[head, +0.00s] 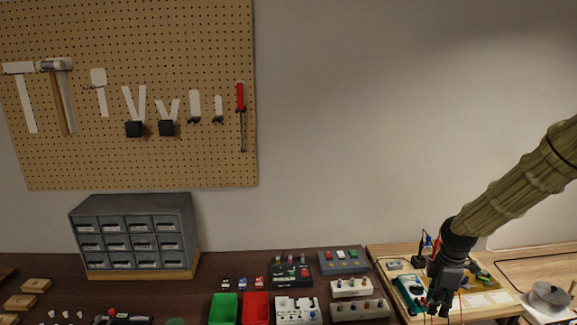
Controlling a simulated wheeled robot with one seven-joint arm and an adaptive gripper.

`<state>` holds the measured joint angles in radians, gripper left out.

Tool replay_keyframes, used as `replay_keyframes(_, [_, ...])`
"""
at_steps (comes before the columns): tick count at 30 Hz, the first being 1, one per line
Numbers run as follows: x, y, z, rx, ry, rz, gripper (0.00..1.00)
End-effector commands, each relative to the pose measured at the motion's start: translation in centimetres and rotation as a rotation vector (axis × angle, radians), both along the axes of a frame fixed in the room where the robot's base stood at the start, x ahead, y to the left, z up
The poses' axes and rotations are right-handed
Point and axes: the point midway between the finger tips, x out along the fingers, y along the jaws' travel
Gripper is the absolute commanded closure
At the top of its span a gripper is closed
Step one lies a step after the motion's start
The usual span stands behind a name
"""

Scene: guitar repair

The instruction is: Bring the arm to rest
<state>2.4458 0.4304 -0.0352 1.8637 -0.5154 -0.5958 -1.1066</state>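My arm (515,180) reaches in from the right edge in an olive, ribbed sleeve and slopes down to the left. My gripper (438,309) is black and points down over the light wooden work board at the right. Its fingers are small and dark here, and I cannot tell how far apart they are. I see no object clearly held in it. A teal meter (409,290) lies just left of the gripper, and the gripper hides part of the board.
Pedals and small boxes (291,270) stand left of the board (388,256). A pegboard (180,60) hangs above. A round metal pot (549,298) is at far right.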

Motion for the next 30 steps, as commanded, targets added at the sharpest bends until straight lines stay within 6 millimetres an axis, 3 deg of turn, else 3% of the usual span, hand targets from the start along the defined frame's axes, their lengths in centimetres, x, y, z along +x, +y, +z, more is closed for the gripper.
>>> replay_keyframes(8, [-2.3, 3.5, -5.8, 0.03, 0.008, -0.112, 0.68])
replay_keyframes(14, [-6.0, 7.4, -12.6, 0.061, 0.022, -0.265, 0.68])
replay_keyframes(21, [-13.8, 12.6, -21.9, 0.086, 0.045, -0.542, 0.68])
replay_keyframes(30, [-25.6, 16.6, -30.1, 0.062, 0.063, -0.898, 0.68])
